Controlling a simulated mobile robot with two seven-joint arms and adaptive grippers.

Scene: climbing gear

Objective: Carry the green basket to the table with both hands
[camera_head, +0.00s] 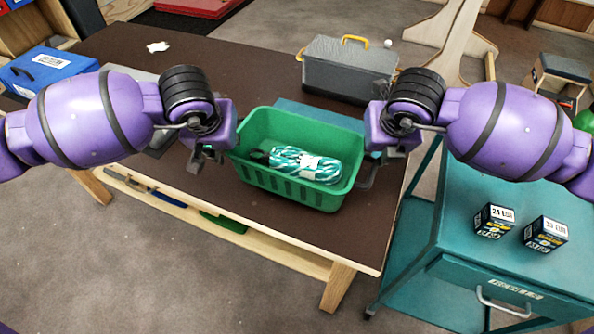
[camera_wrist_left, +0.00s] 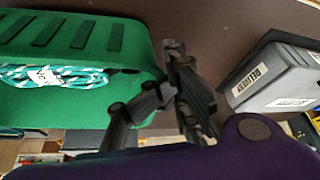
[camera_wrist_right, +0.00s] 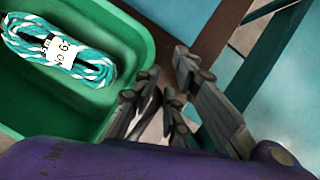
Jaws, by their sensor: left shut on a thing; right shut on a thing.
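The green basket (camera_head: 262,182) is in the middle of the head view, over the front part of the brown-topped table (camera_head: 250,70). I cannot tell whether its bottom touches the tabletop. A coiled teal-and-white rope (camera_head: 305,164) with a paper label lies inside. My left gripper (camera_head: 214,156) is shut on the basket's left end, and my right gripper (camera_head: 372,172) is shut on its right end. The basket also shows in the left wrist view (camera_wrist_left: 85,32) and the right wrist view (camera_wrist_right: 60,105). The fingers partly hide the gripped spots.
A grey case (camera_head: 345,72) with yellow handles stands at the table's back right. A blue case (camera_head: 50,65) lies at the far left. A teal cabinet (camera_head: 480,190) with two small boxes (camera_head: 544,233) stands close right of the table. The tabletop behind the basket's left side looks mostly bare.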

